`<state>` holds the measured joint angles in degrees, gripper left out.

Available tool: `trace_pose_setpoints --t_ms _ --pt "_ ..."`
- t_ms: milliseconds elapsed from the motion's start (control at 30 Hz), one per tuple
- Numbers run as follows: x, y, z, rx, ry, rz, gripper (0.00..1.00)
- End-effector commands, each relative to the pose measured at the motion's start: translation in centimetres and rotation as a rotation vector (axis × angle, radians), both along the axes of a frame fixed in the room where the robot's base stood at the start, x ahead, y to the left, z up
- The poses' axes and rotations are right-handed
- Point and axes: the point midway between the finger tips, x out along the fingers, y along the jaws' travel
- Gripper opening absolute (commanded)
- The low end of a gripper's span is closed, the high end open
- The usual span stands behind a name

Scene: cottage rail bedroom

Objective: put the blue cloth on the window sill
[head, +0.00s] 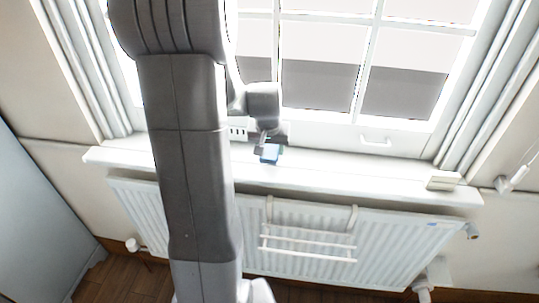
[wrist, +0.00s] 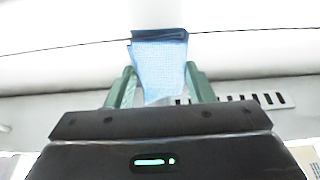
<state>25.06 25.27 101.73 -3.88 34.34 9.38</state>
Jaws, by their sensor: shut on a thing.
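The blue cloth (head: 270,153) is between the fingers of my gripper (head: 268,148), over the white window sill (head: 330,178) in the head view. In the wrist view the light blue cloth (wrist: 160,62) sticks out past the two green fingertips of my gripper (wrist: 160,88), which are shut on it. I cannot tell whether the cloth touches the sill. My arm hides the left part of the sill in the head view.
A small pale box-like object (head: 443,181) lies at the sill's right end. The window (head: 320,60) with its handle (head: 376,141) stands behind the sill. A white radiator (head: 390,250) with a rail rack (head: 307,243) is below. The sill between cloth and box is clear.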

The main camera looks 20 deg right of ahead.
Motion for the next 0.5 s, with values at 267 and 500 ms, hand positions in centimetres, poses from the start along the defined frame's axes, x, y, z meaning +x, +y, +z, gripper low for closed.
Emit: trace_pose_setpoints --t_ms 267,500 --pt "-0.1 0.0 -3.2 0.001 0.002 0.001 0.26" --pt "0.0 0.0 -3.2 0.0 0.0 0.001 0.26"
